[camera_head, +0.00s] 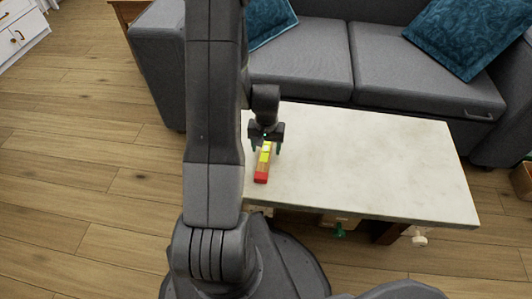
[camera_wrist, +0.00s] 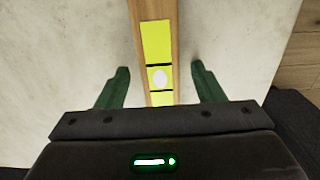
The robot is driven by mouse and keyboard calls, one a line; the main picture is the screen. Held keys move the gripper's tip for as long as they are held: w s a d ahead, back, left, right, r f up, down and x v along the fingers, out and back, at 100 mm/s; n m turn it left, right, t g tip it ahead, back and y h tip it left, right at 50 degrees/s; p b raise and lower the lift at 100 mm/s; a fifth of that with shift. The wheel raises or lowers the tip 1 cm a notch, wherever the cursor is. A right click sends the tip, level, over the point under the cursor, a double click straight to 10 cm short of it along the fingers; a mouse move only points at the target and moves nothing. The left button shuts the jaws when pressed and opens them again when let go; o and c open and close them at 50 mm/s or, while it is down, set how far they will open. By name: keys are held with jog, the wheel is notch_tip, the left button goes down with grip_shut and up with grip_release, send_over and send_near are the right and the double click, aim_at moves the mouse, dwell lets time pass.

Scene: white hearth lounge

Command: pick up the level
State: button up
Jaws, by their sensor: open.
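The level (camera_head: 262,171) lies on the white tabletop (camera_head: 360,165), near its left edge in the head view. Its near end is red, with yellow and wood-coloured parts beyond. In the wrist view the level (camera_wrist: 156,42) shows a yellow face with black lines and a white oval, framed by wooden edges. My gripper (camera_head: 264,148) is over the level in the head view. In the wrist view my gripper's green fingers (camera_wrist: 158,82) are apart, one on each side of the level, with gaps between. The far end of the level is partly hidden by my gripper.
A grey sofa (camera_head: 310,62) with teal cushions (camera_head: 468,35) stands behind the table. The tabletop to the right is clear. Below its front edge are a green object (camera_head: 339,230) and a pale object (camera_head: 419,237). Wooden floor (camera_head: 80,165) is open at left.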

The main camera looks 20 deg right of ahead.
jog(key=c, duration=1.2)
